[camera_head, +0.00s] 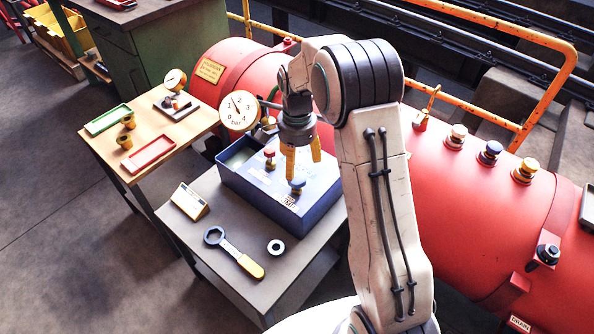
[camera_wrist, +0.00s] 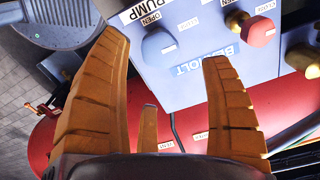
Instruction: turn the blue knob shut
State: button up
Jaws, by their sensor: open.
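The blue knob (camera_head: 297,186) stands on the top of a blue box (camera_head: 321,191) on the grey table. In the wrist view the blue knob (camera_wrist: 157,47) lies beyond my fingertips, in the gap between them, under a PUMP label with an OPEN tag. Which way it is turned is unclear. My gripper (camera_head: 303,168) points down over the box, its orange fingers just above and behind the blue knob. In the wrist view my gripper (camera_wrist: 163,50) is open and empty. A red knob (camera_head: 269,157) sits on the same box, left of my fingers.
A wrench (camera_head: 233,253), a ring (camera_head: 275,247) and a small sign (camera_head: 190,201) lie on the grey table (camera_head: 215,280). A gauge (camera_head: 239,110) stands behind the box.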

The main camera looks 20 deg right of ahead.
aim_at(296, 175)
jog(key=shift+r, duration=2.4)
jog(key=s+f+n+g, duration=0.2)
jog(key=s+n, duration=1)
jog(key=s, duration=0.1)
jog(key=s+r+n+t+p, duration=0.15)
jog(key=s+r+p, duration=0.35)
jog(key=s+r, duration=0.65)
notch_tip(296, 175, up, 7)
jog(key=s+t+p, duration=0.3)
jog(key=t, duration=0.1)
jog(key=shift+r+p, duration=0.15)
jog(key=shift+p, duration=0.15)
